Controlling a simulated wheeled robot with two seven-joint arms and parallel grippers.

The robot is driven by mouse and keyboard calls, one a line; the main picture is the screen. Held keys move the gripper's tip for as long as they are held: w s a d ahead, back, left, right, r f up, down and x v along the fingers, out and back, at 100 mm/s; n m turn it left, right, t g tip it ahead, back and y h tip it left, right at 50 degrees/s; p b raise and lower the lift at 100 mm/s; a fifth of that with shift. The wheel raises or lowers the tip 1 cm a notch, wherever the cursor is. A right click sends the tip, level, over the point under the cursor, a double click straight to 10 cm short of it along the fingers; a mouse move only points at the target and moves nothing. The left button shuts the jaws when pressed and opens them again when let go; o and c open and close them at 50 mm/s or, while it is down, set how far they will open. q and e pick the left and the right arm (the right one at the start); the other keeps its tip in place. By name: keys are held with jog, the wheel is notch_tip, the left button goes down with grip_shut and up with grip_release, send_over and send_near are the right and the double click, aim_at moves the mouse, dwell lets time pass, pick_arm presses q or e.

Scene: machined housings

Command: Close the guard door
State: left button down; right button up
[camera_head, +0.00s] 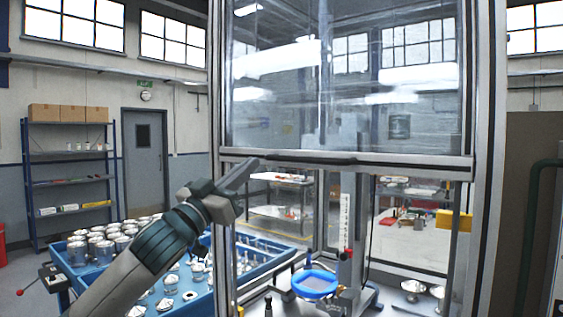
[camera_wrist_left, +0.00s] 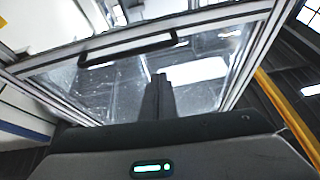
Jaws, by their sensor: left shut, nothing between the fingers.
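The guard door (camera_head: 345,100) is a clear panel in a metal frame. It is raised, and the opening below its bottom rail (camera_head: 400,169) is uncovered. A dark bar handle (camera_head: 310,160) runs along that rail. My left gripper (camera_head: 250,165) is shut and empty at the left end of the rail, close to the handle's left end; I cannot tell whether it touches. In the left wrist view the shut fingers (camera_wrist_left: 160,80) point toward the door panel (camera_wrist_left: 100,85), with the handle (camera_wrist_left: 128,48) beyond them. My right gripper is not in view.
Inside the enclosure stand a blue ring (camera_head: 315,284) on a fixture and an upright column with a scale (camera_head: 346,222). Blue trays of metal housings (camera_head: 104,248) stand at the left, below my left arm. The enclosure's left post (camera_head: 217,100) is close to the gripper.

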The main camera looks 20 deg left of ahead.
aim_at(274, 156)
pick_arm(q)
jog(key=shift+s+r+n+h, duration=0.3)
jog(key=shift+s+r, duration=0.15)
jog(key=shift+r, duration=0.2)
jog(key=r+p+x, duration=0.1)
jog(key=p+x, duration=0.4)
jog(key=x, duration=0.5)
jog(key=shift+w+d+f+p, duration=0.15)
jog(key=shift+f+p, duration=0.3)
jog(key=shift+f, duration=0.75)
jog(key=shift+w+f+p, duration=0.1)
jog(key=shift+f+p, duration=0.35)
jog(key=shift+f, duration=0.7)
jog(key=shift+f, duration=0.1)
